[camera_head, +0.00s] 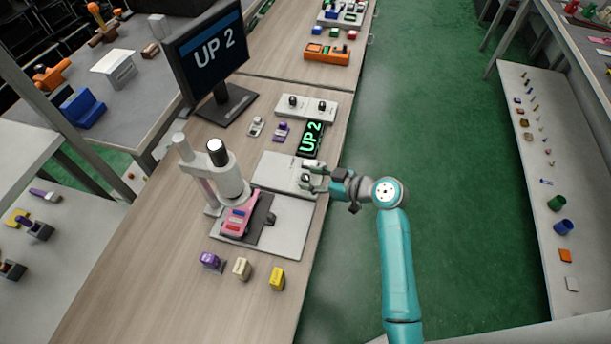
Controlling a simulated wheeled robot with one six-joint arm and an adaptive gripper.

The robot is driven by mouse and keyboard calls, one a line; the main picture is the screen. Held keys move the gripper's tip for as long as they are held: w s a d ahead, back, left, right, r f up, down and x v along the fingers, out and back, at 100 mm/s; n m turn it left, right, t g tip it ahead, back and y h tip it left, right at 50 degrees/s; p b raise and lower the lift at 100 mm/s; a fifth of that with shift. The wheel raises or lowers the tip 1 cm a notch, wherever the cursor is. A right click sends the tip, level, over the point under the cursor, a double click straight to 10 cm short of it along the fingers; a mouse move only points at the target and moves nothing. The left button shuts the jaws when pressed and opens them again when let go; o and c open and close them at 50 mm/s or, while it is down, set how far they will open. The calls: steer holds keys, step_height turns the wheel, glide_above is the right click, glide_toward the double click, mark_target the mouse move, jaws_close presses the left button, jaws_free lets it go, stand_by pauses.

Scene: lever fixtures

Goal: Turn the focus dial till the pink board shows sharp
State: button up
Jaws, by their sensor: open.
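The pink board (238,214) lies on a dark plate under the white microscope (232,180), partly hidden by its barrel. The monitor (208,52) behind it shows "UP 2" and no picture of the board. A small dark display (312,139) also shows "UP 2" in green. A pale control plate (270,172) lies right of the microscope, with a dark-and-light dial (305,179) at its right end. My gripper (309,175) is open at that dial, with its fingers pointing left. Whether the fingers touch the dial cannot be told.
A second pale panel with two dark knobs (306,105) lies behind the display. A dark knob (271,218) sits beside the pink board. Purple, cream and yellow blocks (242,268) stand in front. Green floor (430,110) is open right of the table edge.

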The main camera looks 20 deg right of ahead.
steer(key=shift+x, duration=1.2)
jaws_close()
steer(key=shift+s+a+f+m+t+h, duration=0.1)
steer(key=shift+m+t+h, duration=0.4)
steer(key=shift+m+h, duration=0.25)
steer(key=shift+m+t+h, duration=0.7)
steer(key=shift+m+h, duration=0.75)
